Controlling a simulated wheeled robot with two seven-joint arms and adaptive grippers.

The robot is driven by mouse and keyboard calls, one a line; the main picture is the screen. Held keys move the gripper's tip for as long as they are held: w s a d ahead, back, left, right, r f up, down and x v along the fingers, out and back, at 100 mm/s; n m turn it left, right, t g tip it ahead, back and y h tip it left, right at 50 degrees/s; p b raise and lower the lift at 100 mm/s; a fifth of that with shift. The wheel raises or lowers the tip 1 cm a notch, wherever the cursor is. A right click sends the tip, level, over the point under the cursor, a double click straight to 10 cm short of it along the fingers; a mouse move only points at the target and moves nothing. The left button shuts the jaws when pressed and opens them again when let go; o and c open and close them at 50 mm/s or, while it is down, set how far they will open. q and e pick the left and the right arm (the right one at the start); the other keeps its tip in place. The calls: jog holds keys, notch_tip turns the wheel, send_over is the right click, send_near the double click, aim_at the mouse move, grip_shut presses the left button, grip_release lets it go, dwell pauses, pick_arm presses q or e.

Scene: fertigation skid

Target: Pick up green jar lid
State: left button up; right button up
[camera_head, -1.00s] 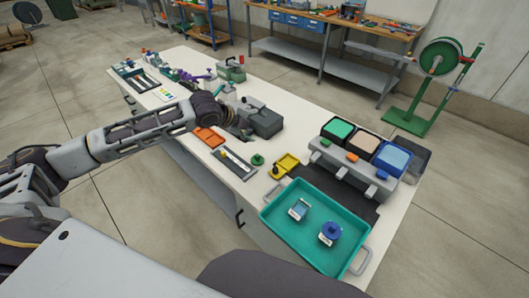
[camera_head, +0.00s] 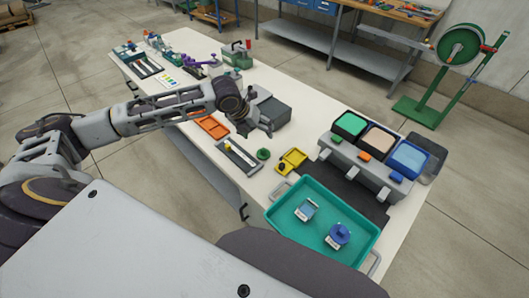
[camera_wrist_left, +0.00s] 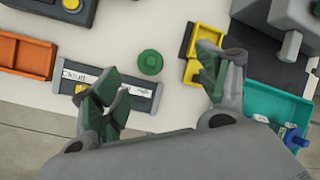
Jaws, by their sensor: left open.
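The green jar lid (camera_head: 263,154) is a small round disc with a raised knob, lying on the pale table between a dark labelled tray and a yellow bin. It also shows in the left wrist view (camera_wrist_left: 150,62), uncovered. My left gripper (camera_head: 266,129) is open and empty above the table, just beyond the lid in the head view. In the wrist view its two spread green-padded fingers (camera_wrist_left: 161,75) appear on either side of the lid, not touching it. My right gripper is not in view.
The dark labelled tray (camera_head: 230,150) and orange tray (camera_head: 213,126) lie left of the lid. The yellow bin (camera_head: 296,156) is close on its right. A teal tray (camera_head: 365,243) is at the near end. A grey machine (camera_head: 275,110) stands behind the gripper.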

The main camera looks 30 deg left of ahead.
pick_arm(q)
jog(key=shift+s+a+f+m+g+y, duration=0.15)
jog(key=shift+s+m, duration=0.1)
jog(key=shift+m, duration=0.9)
jog(key=shift+s+a+f+m+g+y, duration=0.1)
jog(key=shift+s+a+m, duration=0.15)
jog(key=shift+m, duration=0.85)
jog(key=shift+s+a+f+m+g+y, duration=0.15)
jog(key=shift+s+m, duration=0.1)
jog(key=shift+m, duration=0.9)
jog(key=shift+r, duration=0.1)
send_near(264, 149)
jog(key=x, duration=0.5)
jog(key=shift+a, duration=0.2)
jog(key=shift+w, duration=0.1)
